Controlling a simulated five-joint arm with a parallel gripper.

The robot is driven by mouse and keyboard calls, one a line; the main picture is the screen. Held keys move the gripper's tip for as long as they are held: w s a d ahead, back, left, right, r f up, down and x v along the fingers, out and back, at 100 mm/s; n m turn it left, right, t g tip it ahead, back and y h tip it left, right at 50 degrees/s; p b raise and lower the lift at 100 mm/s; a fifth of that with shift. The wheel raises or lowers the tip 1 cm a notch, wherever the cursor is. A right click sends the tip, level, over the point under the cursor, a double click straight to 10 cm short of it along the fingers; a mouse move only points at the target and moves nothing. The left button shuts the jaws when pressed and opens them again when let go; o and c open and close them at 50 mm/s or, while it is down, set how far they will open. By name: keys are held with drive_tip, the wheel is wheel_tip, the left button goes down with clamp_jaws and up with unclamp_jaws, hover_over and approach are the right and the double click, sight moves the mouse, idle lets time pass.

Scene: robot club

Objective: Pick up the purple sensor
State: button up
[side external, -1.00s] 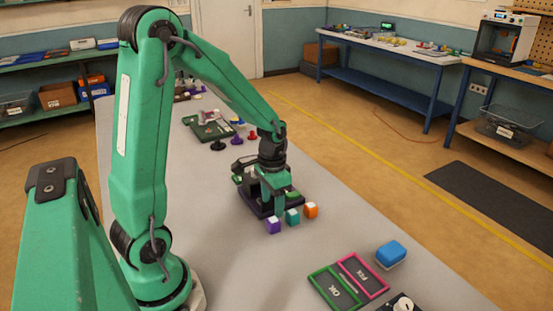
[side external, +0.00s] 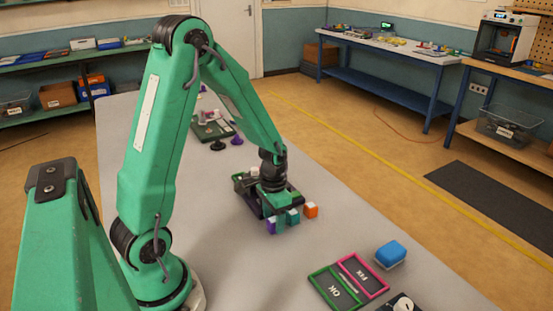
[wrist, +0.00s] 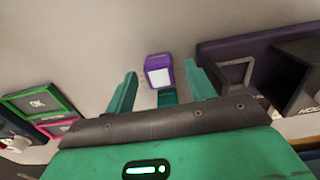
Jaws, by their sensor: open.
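The purple sensor (side external: 271,226) is a small block standing on the grey table at the left end of a short row. In the wrist view the purple sensor (wrist: 159,70), with a white face, shows between and just beyond the fingertips. My gripper (side external: 279,217) is low over the row, pointing down, with one finger close to the purple and teal sensors. In the wrist view my gripper (wrist: 160,76) is open, its fingers on either side of the purple sensor's line. A teal sensor (side external: 293,216) is beside it, and shows partly between the fingers (wrist: 167,97).
An orange sensor (side external: 311,210) ends the row. A dark tray (side external: 247,196) lies right behind my gripper. The green OK frame (side external: 318,288), pink FIX frame (side external: 383,285) and a blue block (side external: 391,253) are nearer the front right. The table left of the row is clear.

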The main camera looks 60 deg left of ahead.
sight(274, 220)
drive_tip(key=shift+f, duration=0.55)
drive_tip(key=c, duration=1)
drive_tip(key=shift+r, duration=0.15)
drive_tip(key=shift+c, duration=0.2)
drive_tip(key=shift+r, duration=1.05)
wheel_tip(274, 220, up, 2)
drive_tip(key=shift+d+r, duration=0.1)
drive_tip(key=s+d+r, duration=0.2)
drive_tip(key=d+r, duration=0.4)
drive_tip(key=d, duration=0.5)
drive_tip(key=shift+s+r, duration=0.25)
drive_tip(key=shift+s, duration=0.15)
drive_tip(key=shift+w, duration=0.1)
